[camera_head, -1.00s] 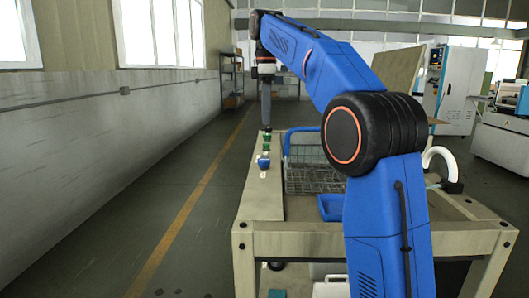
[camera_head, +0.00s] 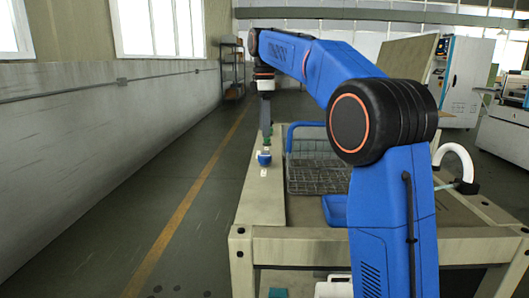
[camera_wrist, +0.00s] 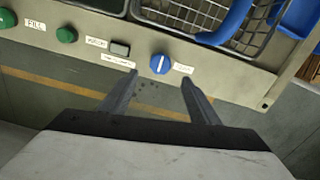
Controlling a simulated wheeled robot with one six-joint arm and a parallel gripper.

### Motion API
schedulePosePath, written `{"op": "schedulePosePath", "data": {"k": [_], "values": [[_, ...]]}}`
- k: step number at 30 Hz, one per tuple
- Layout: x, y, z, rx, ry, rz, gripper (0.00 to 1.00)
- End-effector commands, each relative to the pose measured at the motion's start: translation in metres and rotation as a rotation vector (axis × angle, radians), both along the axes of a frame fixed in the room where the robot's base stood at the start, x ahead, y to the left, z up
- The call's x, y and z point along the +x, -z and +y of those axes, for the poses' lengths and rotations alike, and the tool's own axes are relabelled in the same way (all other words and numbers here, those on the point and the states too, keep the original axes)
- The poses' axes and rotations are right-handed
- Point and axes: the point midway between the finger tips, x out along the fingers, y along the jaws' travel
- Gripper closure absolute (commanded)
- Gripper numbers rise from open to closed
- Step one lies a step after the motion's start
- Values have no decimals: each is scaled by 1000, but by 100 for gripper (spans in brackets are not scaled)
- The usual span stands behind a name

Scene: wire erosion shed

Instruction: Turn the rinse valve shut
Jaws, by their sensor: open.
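A round blue knob (camera_wrist: 160,63) with a white pointer line sits on the pale panel strip in the wrist view. A small label beside it is too blurred to read, so I cannot tell for sure that it is the rinse valve. It also shows in the head view (camera_head: 264,157). Green knobs (camera_wrist: 66,34) sit farther left, one beside a label that seems to read FILL. My gripper (camera_wrist: 161,79) is open and empty, its two fingertips apart on either side of the blue knob in the picture. No contact shows.
A grey switch (camera_wrist: 119,48) with labels lies just left of the blue knob. A wire basket (camera_head: 315,178) with a blue handle and a blue tray (camera_head: 335,209) stand right of the panel on the bench (camera_head: 330,245). The floor left of the bench is clear.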

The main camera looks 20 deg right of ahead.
Motion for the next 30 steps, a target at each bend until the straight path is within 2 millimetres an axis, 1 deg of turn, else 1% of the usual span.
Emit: {"op": "schedulePosePath", "data": {"k": [1,9,15,21,29,30], "values": [[-1,9,0,-1,0,2,44],[-1,56,0,-1,0,2,44],[-1,82,0,0,0,1,44],[0,93,0,0,0,0,44],[0,95,0,0,0,-1,44],[0,95,0,0,0,-1,47]]}}
